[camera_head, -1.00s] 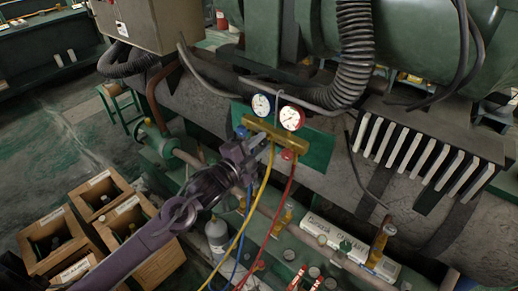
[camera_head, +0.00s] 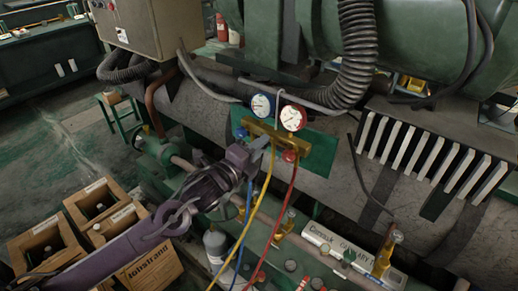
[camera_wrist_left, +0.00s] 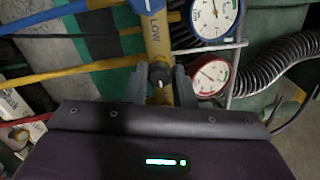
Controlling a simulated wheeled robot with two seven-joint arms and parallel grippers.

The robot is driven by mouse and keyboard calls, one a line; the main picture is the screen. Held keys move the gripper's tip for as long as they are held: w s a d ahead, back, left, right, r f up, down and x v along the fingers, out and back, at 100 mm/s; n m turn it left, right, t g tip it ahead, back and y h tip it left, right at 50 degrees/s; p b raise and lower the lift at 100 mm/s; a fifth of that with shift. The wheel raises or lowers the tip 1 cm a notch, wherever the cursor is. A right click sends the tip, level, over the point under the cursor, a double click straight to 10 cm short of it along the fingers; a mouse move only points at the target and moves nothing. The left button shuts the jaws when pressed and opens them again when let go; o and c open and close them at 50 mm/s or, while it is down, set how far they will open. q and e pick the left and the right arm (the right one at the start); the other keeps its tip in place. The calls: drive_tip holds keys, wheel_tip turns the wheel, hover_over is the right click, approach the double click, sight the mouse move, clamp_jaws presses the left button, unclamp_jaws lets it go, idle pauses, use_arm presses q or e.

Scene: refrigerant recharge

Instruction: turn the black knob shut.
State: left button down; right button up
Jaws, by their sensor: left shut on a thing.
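The brass gauge manifold (camera_head: 285,139) hangs on a green panel and carries a blue gauge (camera_head: 262,105) and a red gauge (camera_head: 293,118). My left gripper (camera_head: 260,145) reaches its front from the lower left. In the left wrist view the black knob (camera_wrist_left: 159,73), with a pale mark on it, sits between the two fingertips of my left gripper (camera_wrist_left: 160,84), below the "LOW" lettering on the brass body. The fingers are shut on it. In the head view the gripper hides this knob. My right gripper is not in view.
A yellow hose (camera_head: 254,205), a blue hose and a red hose (camera_head: 284,215) hang from the manifold close to my gripper. A red knob (camera_head: 290,156) sits just right of it. Wooden crates (camera_head: 98,199) stand at lower left.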

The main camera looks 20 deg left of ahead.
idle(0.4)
use_arm(q)
drive_tip(key=c, duration=1.2)
unclamp_jaws()
drive_tip(key=shift+s, duration=0.1)
drive_tip(key=b+v, duration=0.1)
drive_tip(key=v, duration=0.6)
drive_tip(key=shift+s+b, duration=0.3)
drive_tip(key=shift+b, duration=0.1)
drive_tip(key=shift+a, duration=0.1)
